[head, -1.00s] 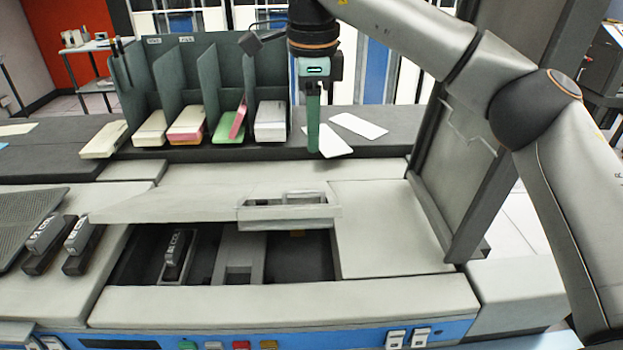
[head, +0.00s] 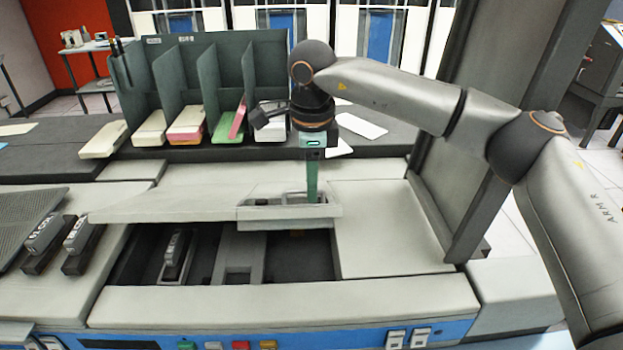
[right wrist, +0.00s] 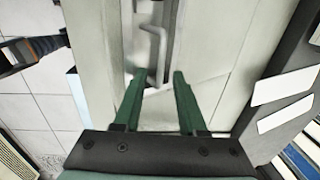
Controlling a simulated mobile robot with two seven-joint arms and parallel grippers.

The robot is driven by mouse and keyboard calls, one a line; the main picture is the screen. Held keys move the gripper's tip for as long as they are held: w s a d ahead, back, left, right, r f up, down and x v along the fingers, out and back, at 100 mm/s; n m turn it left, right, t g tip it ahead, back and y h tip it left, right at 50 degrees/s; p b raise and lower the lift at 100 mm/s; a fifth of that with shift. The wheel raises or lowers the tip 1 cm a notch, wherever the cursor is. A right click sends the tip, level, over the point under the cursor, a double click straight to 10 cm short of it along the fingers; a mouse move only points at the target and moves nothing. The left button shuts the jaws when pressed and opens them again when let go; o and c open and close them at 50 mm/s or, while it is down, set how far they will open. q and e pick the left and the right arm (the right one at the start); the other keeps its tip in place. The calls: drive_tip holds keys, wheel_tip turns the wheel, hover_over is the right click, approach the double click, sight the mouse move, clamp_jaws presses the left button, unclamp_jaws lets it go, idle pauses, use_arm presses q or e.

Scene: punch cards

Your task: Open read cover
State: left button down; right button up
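The read cover (head: 180,203) is a light grey panel in the middle of the machine top in the head view. It sits behind a dark open bay (head: 290,258), and its near edge looks raised. A recess with a handle is at its right end, and the handle (right wrist: 156,45) shows as a pale curved bar in the right wrist view. My right gripper (head: 312,198) points down at the recess. In the right wrist view its green fingers (right wrist: 155,78) are apart, with the handle just beyond their tips and nothing held. My left gripper is not in view.
A dark green rack (head: 185,75) with several card stacks stands behind the machine. A tall grey upright panel (head: 470,130) rises on the right, near my right arm. White cards (head: 362,125) lie on the dark shelf. Small stamped blocks (head: 78,245) sit at left.

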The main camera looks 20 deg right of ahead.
clamp_jaws()
idle(1.3)
